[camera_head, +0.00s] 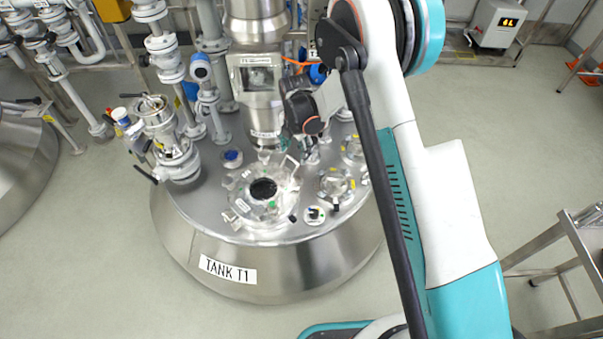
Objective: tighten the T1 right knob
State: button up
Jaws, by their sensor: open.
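Tank T1 (228,270) is a steel vessel with its name on a white label. On its top is a round hatch (240,207) with a dark centre opening and several small clamps and knobs around its rim. A small black knob (293,218) shows at the hatch's lower right; I cannot tell whether it is the right knob. My gripper (304,145) is at the end of my arm, above the tank top, at the hatch's upper right. It is open, with no object seen in it. Its fingers are small, dark and partly lost among the fittings.
A steel column with a sight window (258,78) rises behind the hatch. A valve assembly (172,145) stands at the tank's left. A smaller port (336,184) is right of the hatch. A metal frame (570,240) is at far right. The floor between is clear.

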aim_at(296, 180)
jog(key=shift+n, duration=0.5)
notch_tip(296, 180, down, 17)
jog(key=b, duration=0.5)
jog(key=shift+w+r, duration=0.15)
jog(key=shift+r, duration=0.05)
jog(key=c, duration=1)
